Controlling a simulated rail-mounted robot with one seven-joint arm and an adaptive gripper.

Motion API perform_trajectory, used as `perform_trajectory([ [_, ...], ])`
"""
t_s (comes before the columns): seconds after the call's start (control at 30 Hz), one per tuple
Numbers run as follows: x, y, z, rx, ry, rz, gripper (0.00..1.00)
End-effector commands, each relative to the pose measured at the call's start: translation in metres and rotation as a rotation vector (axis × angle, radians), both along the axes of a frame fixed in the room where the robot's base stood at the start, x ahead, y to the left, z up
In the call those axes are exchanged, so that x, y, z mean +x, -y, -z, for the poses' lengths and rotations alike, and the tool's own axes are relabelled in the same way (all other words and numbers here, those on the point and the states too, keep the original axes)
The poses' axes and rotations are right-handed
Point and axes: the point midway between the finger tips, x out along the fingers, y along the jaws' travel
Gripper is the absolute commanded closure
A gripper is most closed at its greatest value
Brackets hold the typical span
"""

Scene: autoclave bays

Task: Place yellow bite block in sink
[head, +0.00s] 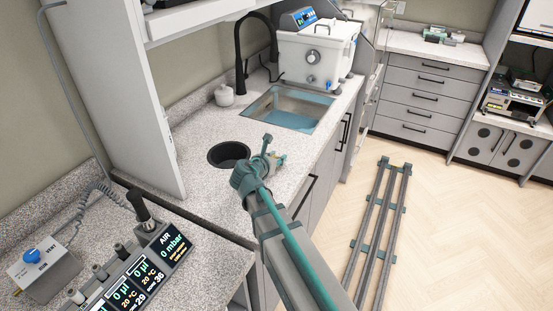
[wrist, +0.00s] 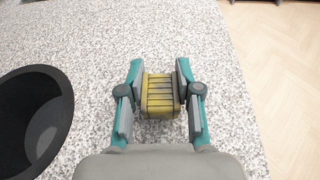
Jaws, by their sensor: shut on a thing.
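The yellow bite block (wrist: 160,97) is a small ribbed yellow piece with dark grooves. In the wrist view it sits between the two fingers of my gripper (wrist: 158,92), which is shut on it above the speckled counter. I cannot tell whether the block touches the counter. In the head view my gripper (head: 278,159) is over the counter near its front edge, just right of the round black opening; the block is too small there to make out. The sink (head: 290,108) is a steel basin with blue water, farther back along the same counter.
The round black opening (head: 229,154) lies left of my gripper; it also shows in the wrist view (wrist: 36,115). A black faucet (head: 241,60) arches behind the sink. A white boxy device (head: 318,54) stands past it. Counter between my gripper and the sink is clear.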

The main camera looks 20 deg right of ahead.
Motion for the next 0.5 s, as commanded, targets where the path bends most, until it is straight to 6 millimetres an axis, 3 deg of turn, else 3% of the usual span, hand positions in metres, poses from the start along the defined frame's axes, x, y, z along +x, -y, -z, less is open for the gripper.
perform_trajectory([
  [0.5, -0.0002, -0.0001, 0.0129, 0.0, 0.0, -0.001, 0.93],
])
